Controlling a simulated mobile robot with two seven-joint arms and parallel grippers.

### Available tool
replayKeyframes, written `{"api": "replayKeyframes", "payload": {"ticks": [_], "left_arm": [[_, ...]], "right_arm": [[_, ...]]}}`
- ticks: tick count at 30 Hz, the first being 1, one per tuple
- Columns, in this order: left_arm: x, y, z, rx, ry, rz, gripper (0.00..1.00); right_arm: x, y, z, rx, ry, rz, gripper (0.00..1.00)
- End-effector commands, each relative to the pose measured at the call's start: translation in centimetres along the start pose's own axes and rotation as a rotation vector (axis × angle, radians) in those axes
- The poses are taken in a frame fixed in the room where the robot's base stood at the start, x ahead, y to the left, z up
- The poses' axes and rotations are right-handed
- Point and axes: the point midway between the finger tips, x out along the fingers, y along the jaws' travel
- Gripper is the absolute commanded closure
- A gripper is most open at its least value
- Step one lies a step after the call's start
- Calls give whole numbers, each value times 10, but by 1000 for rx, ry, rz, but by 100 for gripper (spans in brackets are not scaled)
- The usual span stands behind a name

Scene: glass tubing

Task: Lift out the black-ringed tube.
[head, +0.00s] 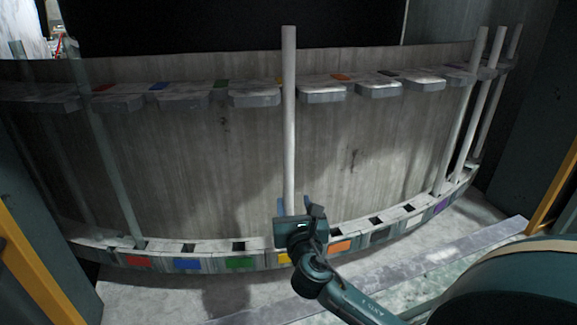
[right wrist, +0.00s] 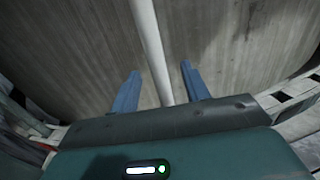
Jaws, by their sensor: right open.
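A tall pale tube (head: 289,120) stands upright in the middle of the curved rack, in line with the yellow mark on the lower rail. No black ring shows on it; its lower end is hidden behind my right gripper (head: 303,208). That gripper is open, low in front of the tube. In the right wrist view the gripper (right wrist: 160,70) has its two blue fingers apart, one on each side of the tube (right wrist: 149,40). I cannot tell whether the tube is between them or just beyond. My left gripper is out of view.
The rack's upper shelf (head: 255,99) has notches with coloured marks; the lower rail (head: 213,264) has square holes and coloured blocks. Several other tubes stand at the right end (head: 485,100), and a greyish tube (head: 107,165) stands at the left. Dark cabinets (head: 28,225) flank both sides.

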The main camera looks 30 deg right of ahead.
Motion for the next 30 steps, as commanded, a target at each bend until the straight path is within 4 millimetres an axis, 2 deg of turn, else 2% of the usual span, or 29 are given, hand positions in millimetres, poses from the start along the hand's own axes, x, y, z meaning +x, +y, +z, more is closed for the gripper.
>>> {"api": "replayKeyframes", "payload": {"ticks": [5,13,22,30], "left_arm": [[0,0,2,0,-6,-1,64],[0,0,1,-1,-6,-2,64],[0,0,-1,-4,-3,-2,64],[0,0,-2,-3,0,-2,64]], "right_arm": [[13,1,0,1,0,-2,54],[51,5,-1,1,0,-2,54],[57,5,-2,2,1,0,54],[56,5,-2,1,1,0,74]]}}
